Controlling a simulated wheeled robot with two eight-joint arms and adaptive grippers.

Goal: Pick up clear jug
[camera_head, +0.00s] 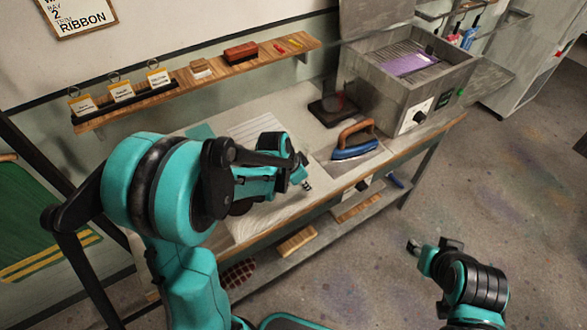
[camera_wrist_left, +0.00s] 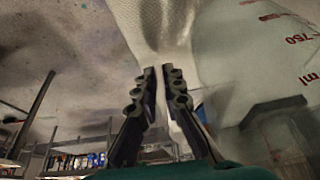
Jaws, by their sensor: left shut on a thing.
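The clear jug (camera_wrist_left: 275,45) fills the right of the left wrist view, see-through with red marks reading 750 and ml. My left gripper (camera_wrist_left: 160,75) is shut, its fingers close together on a pale, narrow part that looks like the jug's handle. In the head view my left gripper (camera_head: 303,178) is over the workbench, and my arm hides much of it; I cannot make out the jug there.
The workbench (camera_head: 372,168) carries a blue iron (camera_head: 354,150), a dark plate (camera_head: 330,111) and a grey metal tank (camera_head: 385,92). A wall shelf (camera_head: 205,80) with small items runs behind. The floor (camera_head: 500,190) at right is clear.

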